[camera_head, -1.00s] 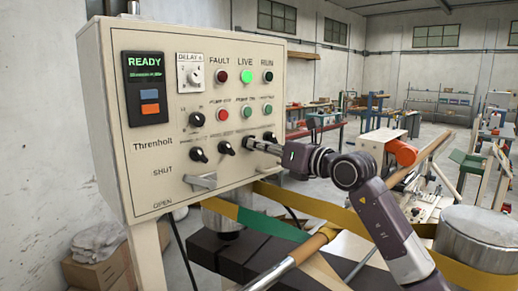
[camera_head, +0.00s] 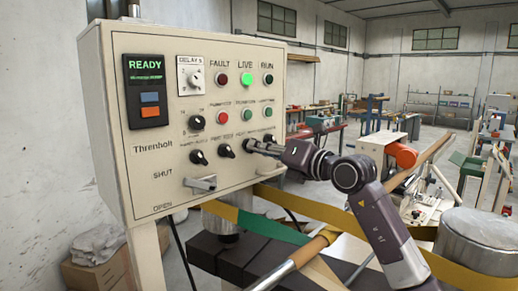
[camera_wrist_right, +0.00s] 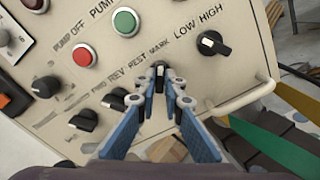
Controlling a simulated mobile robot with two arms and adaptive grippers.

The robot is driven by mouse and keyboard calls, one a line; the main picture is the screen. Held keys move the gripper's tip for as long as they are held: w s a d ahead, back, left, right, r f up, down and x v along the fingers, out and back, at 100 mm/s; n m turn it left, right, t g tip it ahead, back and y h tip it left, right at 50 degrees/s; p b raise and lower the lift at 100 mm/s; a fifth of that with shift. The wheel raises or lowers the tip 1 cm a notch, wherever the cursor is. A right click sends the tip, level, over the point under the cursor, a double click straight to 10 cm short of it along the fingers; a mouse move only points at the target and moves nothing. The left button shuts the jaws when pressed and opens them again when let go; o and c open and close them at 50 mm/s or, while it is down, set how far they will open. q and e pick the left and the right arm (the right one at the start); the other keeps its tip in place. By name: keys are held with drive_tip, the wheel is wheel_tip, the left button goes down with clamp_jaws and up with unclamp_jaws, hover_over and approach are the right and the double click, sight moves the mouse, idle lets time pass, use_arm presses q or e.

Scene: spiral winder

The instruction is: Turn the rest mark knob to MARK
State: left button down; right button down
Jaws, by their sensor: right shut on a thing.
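The rest mark knob (camera_wrist_right: 159,84) is a dark knob below the REST MARK label in the right wrist view. It sits between my right gripper's fingertips (camera_wrist_right: 161,83), which are shut on it. The fingers cover most of it, so I cannot tell where its pointer stands. In the head view my right gripper (camera_head: 255,146) reaches the lower right of the beige control panel (camera_head: 160,101) from the right. The FWD REV knob (camera_wrist_right: 118,98) is just left of the fingers. The LOW HIGH knob (camera_wrist_right: 213,43), with a white mark, is to their right. My left gripper is not in view.
Pump buttons, red (camera_wrist_right: 83,55) and green (camera_wrist_right: 125,21), are above the knobs. A pale bar handle (camera_wrist_right: 246,100) sticks out at the panel's edge. A lever (camera_head: 201,183) projects at the lower left. Yellow and green straps (camera_head: 270,226) run below.

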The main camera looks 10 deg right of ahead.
drive_tip(key=c, duration=2)
unclamp_jaws()
drive_tip(key=shift+c, duration=0.2)
drive_tip(key=v, duration=1.2)
